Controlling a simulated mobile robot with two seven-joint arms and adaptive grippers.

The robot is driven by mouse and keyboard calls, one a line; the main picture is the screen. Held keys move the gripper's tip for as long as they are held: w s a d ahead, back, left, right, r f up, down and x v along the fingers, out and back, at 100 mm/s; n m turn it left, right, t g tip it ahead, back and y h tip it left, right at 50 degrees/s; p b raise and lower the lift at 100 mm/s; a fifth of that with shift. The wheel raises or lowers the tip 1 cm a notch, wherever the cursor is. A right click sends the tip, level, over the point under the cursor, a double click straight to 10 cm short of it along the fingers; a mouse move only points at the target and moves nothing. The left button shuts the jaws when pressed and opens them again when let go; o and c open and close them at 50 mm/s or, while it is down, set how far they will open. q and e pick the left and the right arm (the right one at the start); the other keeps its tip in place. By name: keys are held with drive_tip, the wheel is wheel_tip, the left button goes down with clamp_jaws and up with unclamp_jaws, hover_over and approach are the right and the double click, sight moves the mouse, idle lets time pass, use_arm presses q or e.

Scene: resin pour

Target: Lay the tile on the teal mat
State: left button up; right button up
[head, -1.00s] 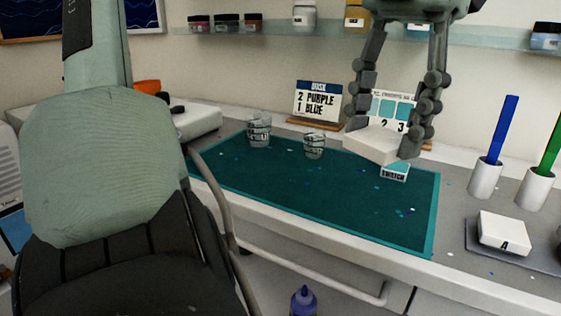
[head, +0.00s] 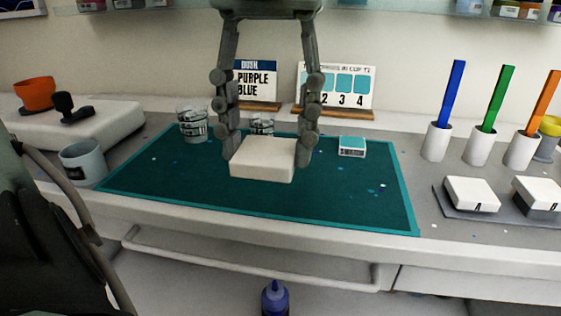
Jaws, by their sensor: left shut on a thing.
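The white square tile (head: 263,160) is in my left gripper (head: 265,145), whose fingers are shut on its left and right sides. The tile is over the middle of the teal mat (head: 350,205) and looks roughly level. I cannot tell how large the gap is between its underside and the mat. The mat lies flat on the bench, with small coloured flecks on it. My right gripper is not in view.
A clear cup (head: 193,124) stands at the mat's back left, and another cup (head: 262,125) is partly hidden behind the gripper. A small teal-topped swatch box (head: 352,146) is at the back right. Upright colour sticks in white holders (head: 437,142) stand right of the mat.

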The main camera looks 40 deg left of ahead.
use_arm(q)
hover_over(310, 194)
drive_tip(key=f, duration=0.5)
drive_tip(key=shift+s+f+p, duration=0.15)
drive_tip(key=shift+s+p, duration=0.05)
drive_tip(key=shift+p, duration=0.15)
drive_tip(key=shift+w+a+f, duration=0.1)
drive_tip(key=shift+w+f, duration=0.1)
drive_tip(key=shift+w, duration=0.15)
drive_tip(key=shift+f, duration=0.5)
wheel_tip(310, 194, down, 2)
drive_tip(key=shift+f, duration=0.55)
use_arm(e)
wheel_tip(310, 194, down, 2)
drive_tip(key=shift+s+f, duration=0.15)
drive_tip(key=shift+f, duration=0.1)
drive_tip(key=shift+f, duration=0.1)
use_arm(q)
drive_tip(key=shift+f, duration=0.1)
